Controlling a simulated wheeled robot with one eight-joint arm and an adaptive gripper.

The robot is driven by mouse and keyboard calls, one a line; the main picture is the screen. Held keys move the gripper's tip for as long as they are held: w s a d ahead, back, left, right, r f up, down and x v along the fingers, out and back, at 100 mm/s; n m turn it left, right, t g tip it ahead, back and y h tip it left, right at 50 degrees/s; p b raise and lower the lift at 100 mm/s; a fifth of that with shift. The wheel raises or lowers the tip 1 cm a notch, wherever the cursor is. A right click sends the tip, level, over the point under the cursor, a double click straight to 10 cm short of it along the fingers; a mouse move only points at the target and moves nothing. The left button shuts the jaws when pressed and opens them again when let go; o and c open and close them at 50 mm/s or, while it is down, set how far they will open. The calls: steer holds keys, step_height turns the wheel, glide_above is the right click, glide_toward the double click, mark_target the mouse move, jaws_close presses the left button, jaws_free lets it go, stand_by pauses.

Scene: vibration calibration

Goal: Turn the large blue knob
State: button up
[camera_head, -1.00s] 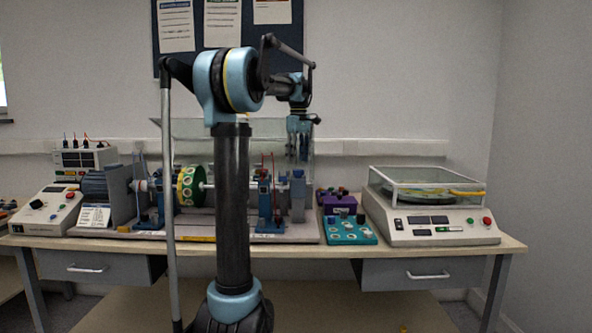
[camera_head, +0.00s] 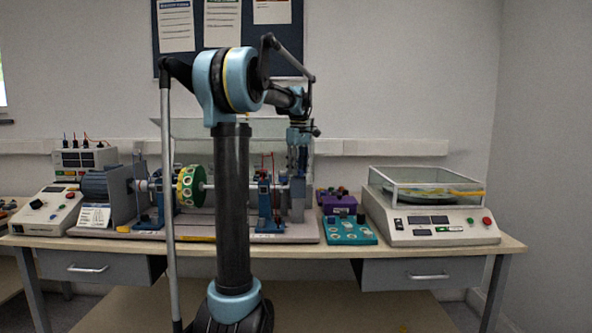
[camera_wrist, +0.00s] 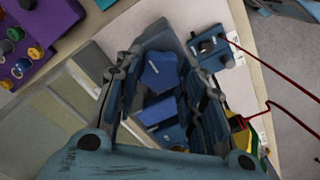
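The large blue knob (camera_wrist: 162,72), with a small white mark on top, shows between the fingers of my gripper (camera_wrist: 160,62) in the wrist view. The fingers are spread apart, one on each side of the knob. I cannot tell whether they touch it. In the head view my gripper (camera_head: 298,160) points down over the right end of the shaft rig, and the knob cannot be made out there.
A blue bearing stand (camera_head: 264,205) with red cables is close left of my gripper. A purple box (camera_head: 338,203) and a teal knob panel (camera_head: 349,230) lie to the right. A balancing machine (camera_head: 430,232) with a clear cover stands farther right.

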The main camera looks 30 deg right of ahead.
steer(key=shift+m, duration=0.4)
steer(key=m, duration=0.6)
steer(key=shift+m, duration=0.3)
steer(key=m, duration=0.4)
steer(key=shift+m, duration=0.3)
steer(key=m, duration=0.3)
steer(key=shift+m, duration=0.3)
steer(key=m, duration=0.7)
steer(key=shift+w, duration=0.1)
steer(key=m, duration=0.3)
steer(key=shift+m, duration=2.2)
